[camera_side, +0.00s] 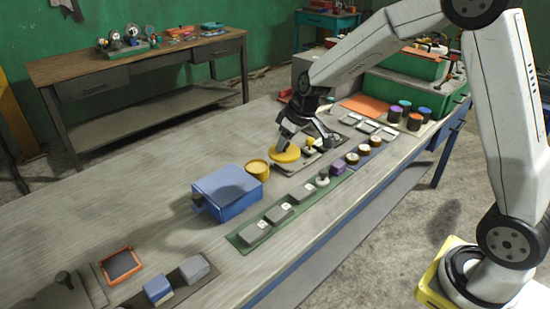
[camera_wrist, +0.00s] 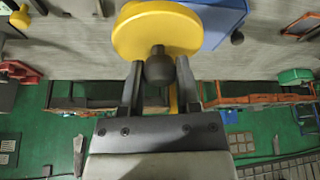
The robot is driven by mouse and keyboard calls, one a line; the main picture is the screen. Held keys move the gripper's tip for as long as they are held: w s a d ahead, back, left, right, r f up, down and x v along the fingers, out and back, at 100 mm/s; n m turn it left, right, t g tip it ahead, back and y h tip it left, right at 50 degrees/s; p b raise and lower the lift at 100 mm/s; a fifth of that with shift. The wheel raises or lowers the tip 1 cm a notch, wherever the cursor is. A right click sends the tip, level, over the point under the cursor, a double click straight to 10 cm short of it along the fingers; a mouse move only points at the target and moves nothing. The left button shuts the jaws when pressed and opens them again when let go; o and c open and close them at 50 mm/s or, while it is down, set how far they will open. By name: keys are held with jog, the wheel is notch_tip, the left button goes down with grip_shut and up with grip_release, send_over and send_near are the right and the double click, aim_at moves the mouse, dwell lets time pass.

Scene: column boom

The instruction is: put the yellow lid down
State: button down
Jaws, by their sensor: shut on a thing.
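The yellow lid (camera_side: 286,155) is a round disc held by my gripper (camera_side: 291,137) over the grey workbench. In the wrist view the lid (camera_wrist: 158,28) has a dark knob, and the two fingers of my gripper (camera_wrist: 159,72) are shut on that knob. A small yellow pot (camera_side: 258,171) stands on the bench just left of the lid, apart from it in the side picture. I cannot tell whether the lid's underside touches anything.
A blue box (camera_side: 227,193) stands left of the yellow pot, and it also shows in the wrist view (camera_wrist: 222,22). A green strip (camera_side: 284,214) with grey blocks lies in front. Several jars (camera_side: 363,150) stand to the right. The bench (camera_side: 130,215) is clear at left.

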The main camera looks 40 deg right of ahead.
jog(key=s+a+r, duration=0.2)
jog(key=a, duration=0.7)
jog(key=shift+r, duration=0.15)
jog(key=shift+w+a, duration=0.1)
jog(key=shift+w, duration=0.05)
jog(key=w+f, duration=0.2)
jog(key=w, duration=0.2)
jog(key=w+a+f, duration=0.1)
jog(key=w+f, duration=0.2)
jog(key=w, duration=0.1)
jog(key=w+f, duration=0.3)
jog(key=w, duration=0.1)
jog(key=shift+w+a+f, duration=0.1)
jog(key=shift+a+f, duration=0.05)
jog(key=shift+w+f, duration=0.5)
jog(key=shift+f, duration=0.05)
jog(key=shift+w+f, duration=0.2)
jog(key=shift+f, duration=0.05)
jog(key=shift+w+a+f, duration=0.1)
jog(key=shift+f, duration=1.45)
